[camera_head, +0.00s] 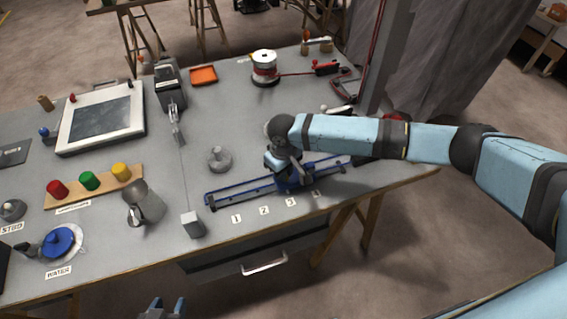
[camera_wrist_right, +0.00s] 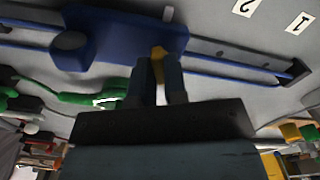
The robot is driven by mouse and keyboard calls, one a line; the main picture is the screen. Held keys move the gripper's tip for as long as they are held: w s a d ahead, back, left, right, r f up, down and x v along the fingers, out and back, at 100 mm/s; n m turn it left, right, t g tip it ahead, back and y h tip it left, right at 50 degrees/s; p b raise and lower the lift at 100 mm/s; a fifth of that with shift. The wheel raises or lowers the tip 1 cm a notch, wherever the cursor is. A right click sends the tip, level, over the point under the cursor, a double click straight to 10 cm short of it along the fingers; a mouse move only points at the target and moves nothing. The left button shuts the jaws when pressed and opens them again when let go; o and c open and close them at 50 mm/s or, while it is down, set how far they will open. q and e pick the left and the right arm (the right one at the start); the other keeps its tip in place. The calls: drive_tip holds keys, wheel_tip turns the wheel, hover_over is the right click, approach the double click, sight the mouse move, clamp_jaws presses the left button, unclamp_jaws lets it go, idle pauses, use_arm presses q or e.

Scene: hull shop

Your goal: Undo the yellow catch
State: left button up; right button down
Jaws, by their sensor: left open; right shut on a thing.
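The yellow catch (camera_wrist_right: 158,52) shows in the right wrist view as a small yellow piece at the edge of a blue carriage (camera_wrist_right: 110,38). My right gripper (camera_wrist_right: 160,68) is shut on the catch, which sits between its fingertips and is partly hidden by them. In the head view the blue carriage (camera_head: 293,184) sits on a long blue rail (camera_head: 232,192), and my right gripper (camera_head: 284,165) is down at it; the catch is hidden there. My left gripper (camera_head: 165,309) is open and empty at the bottom edge, in front of the bench.
Number labels (camera_head: 264,210) lie along the rail's front. A grey round weight (camera_head: 219,159) stands behind the rail, and a metal jug (camera_head: 145,203) and a grey block (camera_head: 192,224) stand to its left. A post (camera_head: 385,60) rises behind my right arm.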

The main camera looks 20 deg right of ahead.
drive_tip(key=n+p, duration=0.1)
drive_tip(key=n, duration=0.1)
drive_tip(key=n+p, duration=0.2)
drive_tip(key=shift+r+n, duration=0.2)
drive_tip(key=shift+n, duration=0.1)
drive_tip(key=n+p, duration=0.2)
drive_tip(key=n, duration=0.1)
drive_tip(key=shift+n, duration=0.4)
drive_tip(key=n+p, duration=0.1)
drive_tip(key=n, duration=0.2)
drive_tip(key=shift+f, duration=0.1)
drive_tip(key=shift+n, duration=0.9)
drive_tip(key=c, duration=1.2)
unclamp_jaws()
drive_tip(key=shift+o, duration=0.2)
